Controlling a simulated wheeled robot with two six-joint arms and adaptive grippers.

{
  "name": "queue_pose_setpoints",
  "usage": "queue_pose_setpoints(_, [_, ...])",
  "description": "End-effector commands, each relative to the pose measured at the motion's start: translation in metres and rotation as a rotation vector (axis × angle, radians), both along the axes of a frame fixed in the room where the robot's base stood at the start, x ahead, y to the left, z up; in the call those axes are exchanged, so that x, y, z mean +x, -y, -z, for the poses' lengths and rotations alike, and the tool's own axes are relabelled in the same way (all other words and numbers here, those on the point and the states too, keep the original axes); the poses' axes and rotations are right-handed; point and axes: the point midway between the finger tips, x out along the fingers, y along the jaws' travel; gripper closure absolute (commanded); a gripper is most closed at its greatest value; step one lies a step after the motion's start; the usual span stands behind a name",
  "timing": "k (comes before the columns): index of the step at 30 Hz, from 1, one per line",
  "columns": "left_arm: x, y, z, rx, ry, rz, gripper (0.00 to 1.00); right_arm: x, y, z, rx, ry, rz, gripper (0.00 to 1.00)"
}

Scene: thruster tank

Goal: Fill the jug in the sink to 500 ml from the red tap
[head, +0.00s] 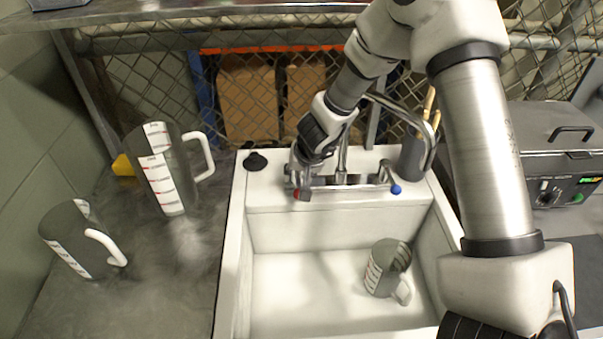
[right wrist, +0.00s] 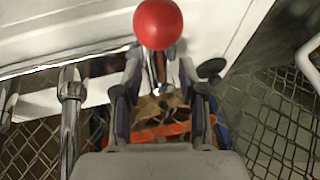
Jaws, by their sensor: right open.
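A small dark jug with a white and red scale (head: 388,268) stands in the white sink (head: 300,300), right of its middle. The tap has a curved metal spout (head: 434,135), a red knob (head: 296,194) at its left end and a blue knob (head: 396,189) at its right end. My right gripper (head: 300,175) is at the red knob. In the right wrist view the red knob (right wrist: 158,24) lies just beyond the open fingertips (right wrist: 157,85), with the handle's stem between them. I cannot tell whether the fingers touch it. No water shows. The left gripper is not in view.
A large jug (head: 165,175) and a medium jug (head: 75,240) stand on the grey counter left of the sink. A black stopper (head: 255,161) lies on the sink's back ledge. A dark control box (head: 550,150) stands at the right. Chain-link fencing closes the back.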

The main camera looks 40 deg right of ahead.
Motion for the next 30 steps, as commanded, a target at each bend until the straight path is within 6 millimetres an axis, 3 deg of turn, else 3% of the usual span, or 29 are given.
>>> queue_pose_setpoints(6, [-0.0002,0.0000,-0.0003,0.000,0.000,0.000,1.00,0.0009,-0.0001,-0.0001,0.000,0.001,-0.001,0.59])
queue_pose_setpoints(7, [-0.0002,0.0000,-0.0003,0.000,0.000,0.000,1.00,0.0008,-0.0001,0.0000,-0.001,0.001,-0.001,0.62])
queue_pose_setpoints(10, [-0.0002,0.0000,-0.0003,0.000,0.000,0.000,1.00,0.0008,-0.0001,0.0001,-0.001,0.001,-0.001,0.98])
queue_pose_setpoints(11, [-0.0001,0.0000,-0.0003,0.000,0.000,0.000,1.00,0.0008,-0.0001,0.0001,-0.001,0.001,-0.001,1.00])
queue_pose_setpoints(30, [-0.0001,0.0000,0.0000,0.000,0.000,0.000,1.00,0.0009,0.0003,0.0006,-0.002,0.000,0.000,1.00])
